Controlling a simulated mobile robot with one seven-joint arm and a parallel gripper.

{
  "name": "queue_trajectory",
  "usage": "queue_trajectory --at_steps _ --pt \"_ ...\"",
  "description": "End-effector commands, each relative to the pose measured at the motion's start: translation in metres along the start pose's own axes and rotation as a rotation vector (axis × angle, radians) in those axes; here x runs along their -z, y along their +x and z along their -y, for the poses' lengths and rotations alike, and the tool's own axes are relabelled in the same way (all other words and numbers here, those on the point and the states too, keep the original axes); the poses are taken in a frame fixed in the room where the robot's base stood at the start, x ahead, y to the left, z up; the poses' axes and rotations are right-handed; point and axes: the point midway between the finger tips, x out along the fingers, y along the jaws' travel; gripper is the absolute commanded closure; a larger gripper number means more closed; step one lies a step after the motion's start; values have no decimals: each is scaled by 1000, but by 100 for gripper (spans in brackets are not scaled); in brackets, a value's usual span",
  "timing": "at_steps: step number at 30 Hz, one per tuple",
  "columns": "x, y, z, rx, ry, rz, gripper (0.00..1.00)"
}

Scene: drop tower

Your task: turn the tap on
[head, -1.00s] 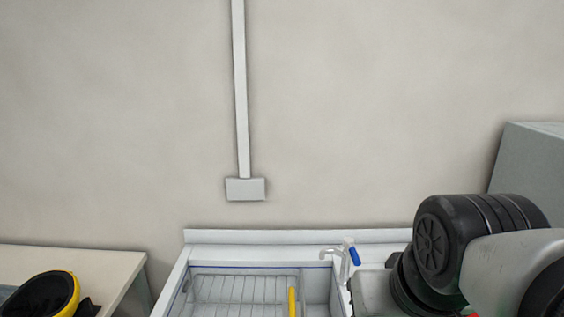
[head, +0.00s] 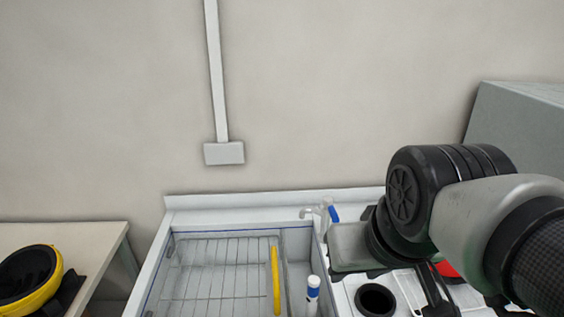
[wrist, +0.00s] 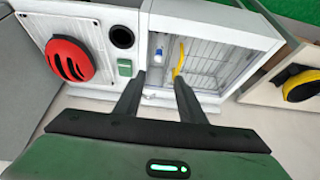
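The tap (head: 325,212) stands at the back right of the sink in the head view. It has a pale spout pointing left and a blue handle (head: 334,214) on its right. My gripper (wrist: 158,88) is open in the wrist view, with two dark fingers apart and nothing held between them. The fingers reach over the sink's near edge in that view. I cannot clearly make out the tap there. In the head view my arm is just right of the tap and my fingertips cannot be made out.
The sink (head: 150,270) holds a wire rack, a yellow stick (head: 275,280) and a blue-and-white bottle (head: 312,290). A dark round hole (head: 375,300) and a red object (wrist: 70,60) are beside it. A yellow-black object (head: 32,275) lies on the left table. The wall is behind.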

Motion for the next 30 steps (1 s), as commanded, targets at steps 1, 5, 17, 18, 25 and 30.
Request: queue_trajectory --at_steps 1,5,17,18,25,30 --pt "4 5 -1 -3 4 -6 64" --pt "36 37 -10 -18 24 -67 64" --pt "150 205 -59 -57 82 -479 64" --pt "154 220 -62 -53 85 -523 64" --pt "144 283 -74 -3 113 -771 64" --pt "116 301 -77 50 148 -932 64"
